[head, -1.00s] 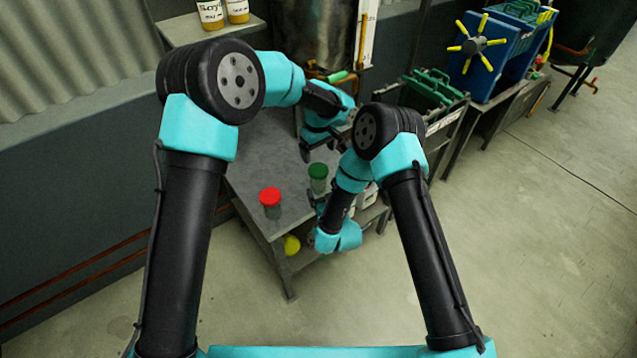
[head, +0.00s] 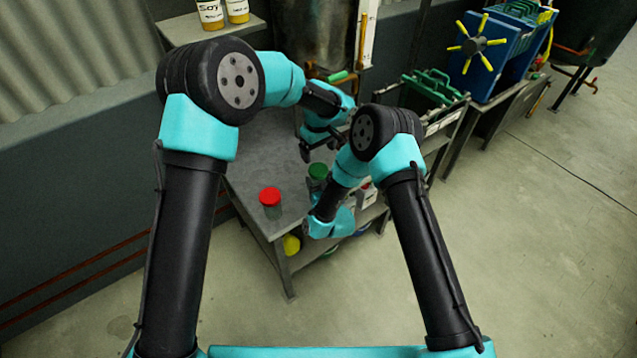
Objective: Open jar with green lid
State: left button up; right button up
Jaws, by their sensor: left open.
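The jar with the green lid (head: 318,171) stands upright on the grey table, its lower part partly hidden by my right arm. A jar with a red lid (head: 270,198) stands to its left and nearer. My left gripper (head: 318,149) is open, just above and behind the green lid, apart from it as far as I can see. My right gripper (head: 313,196) is low beside the green-lidded jar, at its near side. Its fingers are small and mostly hidden by my own wrist, so I cannot tell whether they touch the jar.
The grey table (head: 255,165) is clear left of the jars. A yellow item (head: 291,244) sits on the shelf below. Green-handled crates (head: 433,88) and a blue press with a yellow-spoked wheel (head: 487,50) stand at the back right.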

grip_shut()
pick_arm(q)
jog(key=m, duration=0.4)
jog(key=shift+m, duration=0.4)
jog(key=m, duration=0.7)
jog(key=shift+m, duration=0.4)
jog(key=m, duration=0.7)
jog(key=shift+m, duration=0.4)
jog(key=m, duration=1.5)
jog(key=shift+m, duration=0.3)
